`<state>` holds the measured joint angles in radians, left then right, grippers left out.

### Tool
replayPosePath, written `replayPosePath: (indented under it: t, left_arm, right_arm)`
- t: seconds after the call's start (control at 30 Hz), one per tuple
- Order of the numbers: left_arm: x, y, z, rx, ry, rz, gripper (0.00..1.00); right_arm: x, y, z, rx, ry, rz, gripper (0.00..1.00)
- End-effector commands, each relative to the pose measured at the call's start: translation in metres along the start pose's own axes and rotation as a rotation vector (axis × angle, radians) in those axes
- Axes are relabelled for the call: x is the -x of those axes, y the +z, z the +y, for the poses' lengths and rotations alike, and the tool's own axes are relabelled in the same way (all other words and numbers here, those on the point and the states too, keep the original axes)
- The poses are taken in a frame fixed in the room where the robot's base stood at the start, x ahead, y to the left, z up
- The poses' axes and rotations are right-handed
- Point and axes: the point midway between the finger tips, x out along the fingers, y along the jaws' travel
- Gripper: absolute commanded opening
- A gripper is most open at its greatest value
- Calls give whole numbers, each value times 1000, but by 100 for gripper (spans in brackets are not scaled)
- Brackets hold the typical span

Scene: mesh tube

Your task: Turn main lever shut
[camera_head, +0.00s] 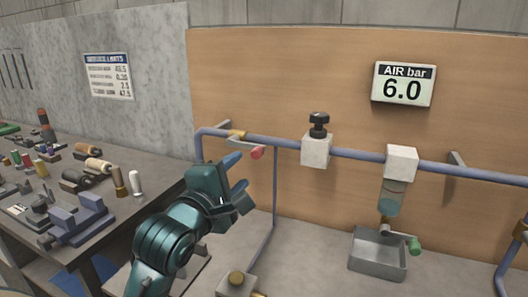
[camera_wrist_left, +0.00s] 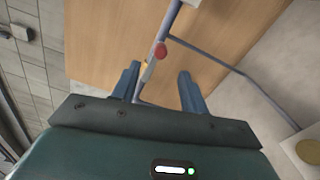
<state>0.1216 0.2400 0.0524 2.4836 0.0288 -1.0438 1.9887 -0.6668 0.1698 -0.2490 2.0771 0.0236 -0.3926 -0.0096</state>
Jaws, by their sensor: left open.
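The lever with a red knob (camera_head: 256,152) sits at a brass valve (camera_head: 237,134) near the left end of the blue pipe; I take it as the main lever. In the head view its red end points right and slightly down. My left gripper (camera_head: 238,173) is open just below and left of the knob, its fingers apart. In the left wrist view the red knob (camera_wrist_left: 161,50) shows just beyond the open left gripper (camera_wrist_left: 158,73), roughly between the blue fingers, with nothing gripped. My right gripper is not in view.
The blue pipe (camera_head: 275,144) runs right along the wooden board, carrying a block with a black knob (camera_head: 319,121). A green-handled lever (camera_head: 414,245) hangs near a metal tray (camera_head: 377,267). A gauge (camera_head: 403,84) reads 6.0. A cluttered workbench (camera_head: 135,168) stands left.

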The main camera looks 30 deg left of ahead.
Motion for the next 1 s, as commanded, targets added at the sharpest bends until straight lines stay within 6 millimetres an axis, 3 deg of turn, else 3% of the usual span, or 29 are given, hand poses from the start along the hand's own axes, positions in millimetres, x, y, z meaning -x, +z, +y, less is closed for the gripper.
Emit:
replayPosePath:
  t: [0.13,0.3,0.6,0.8,1.0]
  left_arm:
    - [-17,-1,-4,-5,6,-1,44]
    - [-54,0,2,-6,-2,1,44]
    - [-107,0,1,-6,-1,1,44]
    - [-121,0,0,-6,-1,0,44]
    - [-123,0,-1,-5,-1,0,44]
  right_arm:
    - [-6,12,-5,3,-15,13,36]
    - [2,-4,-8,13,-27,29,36]
    - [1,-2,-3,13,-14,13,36]
    - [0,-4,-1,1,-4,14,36]
    - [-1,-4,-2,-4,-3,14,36]
